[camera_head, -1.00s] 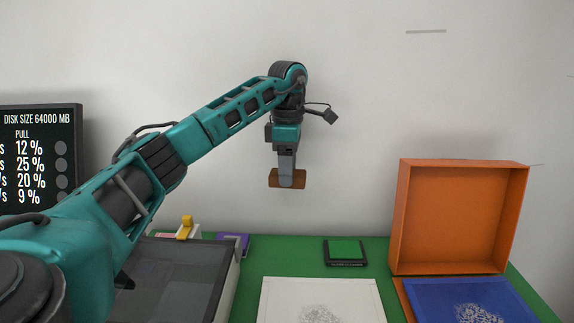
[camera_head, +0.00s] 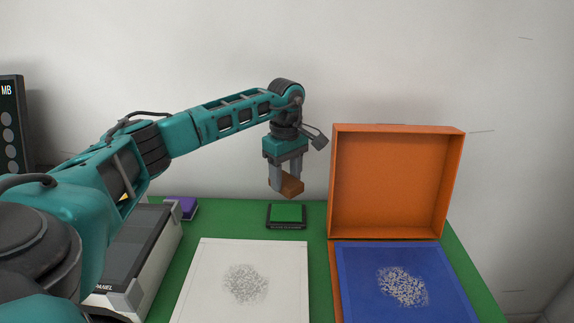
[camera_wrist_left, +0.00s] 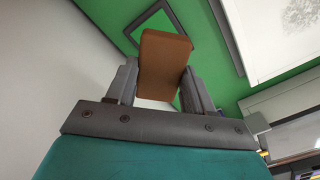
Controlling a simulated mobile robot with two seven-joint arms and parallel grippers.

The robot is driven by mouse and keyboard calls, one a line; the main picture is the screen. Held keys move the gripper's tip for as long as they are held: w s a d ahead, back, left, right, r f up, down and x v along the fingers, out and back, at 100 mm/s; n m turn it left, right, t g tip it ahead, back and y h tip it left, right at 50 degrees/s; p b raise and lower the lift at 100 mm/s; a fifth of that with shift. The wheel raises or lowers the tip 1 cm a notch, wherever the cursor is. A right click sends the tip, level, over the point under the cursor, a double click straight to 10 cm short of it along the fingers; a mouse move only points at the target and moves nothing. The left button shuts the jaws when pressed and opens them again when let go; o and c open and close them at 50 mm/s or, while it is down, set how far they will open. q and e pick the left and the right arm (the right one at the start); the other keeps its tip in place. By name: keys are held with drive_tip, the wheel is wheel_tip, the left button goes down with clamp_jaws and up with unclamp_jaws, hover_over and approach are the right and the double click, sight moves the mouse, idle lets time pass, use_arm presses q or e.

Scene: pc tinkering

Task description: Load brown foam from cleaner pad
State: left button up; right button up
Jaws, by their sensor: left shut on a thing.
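My left gripper (camera_head: 285,183) is shut on the brown foam (camera_head: 291,186), a small block held in the air. The foam also shows between the fingers in the left wrist view (camera_wrist_left: 163,62). The cleaner pad (camera_head: 286,215), a green pad in a dark frame, lies on the green table below and behind the foam, apart from it. In the left wrist view the pad (camera_wrist_left: 150,25) is partly hidden behind the foam. My right gripper is not in view.
An orange box (camera_head: 334,190) stands open at the right, with a blue sheet (camera_head: 440,290) bearing pale specks in front of it. A white sheet (camera_head: 205,265) with grey specks lies in the middle. A purple item (camera_head: 183,206) and a grey device (camera_head: 130,260) are at the left.

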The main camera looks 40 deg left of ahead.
use_arm(q)
drive_tip(key=shift+d+f, duration=0.1)
drive_tip(key=shift+f, duration=0.2)
wheel_tip(320, 180, down, 6)
drive_tip(key=b, duration=0.6)
drive_tip(key=shift+r, duration=0.25)
drive_tip(key=shift+f, duration=0.2)
drive_tip(key=shift+f, duration=0.35)
idle(0.4)
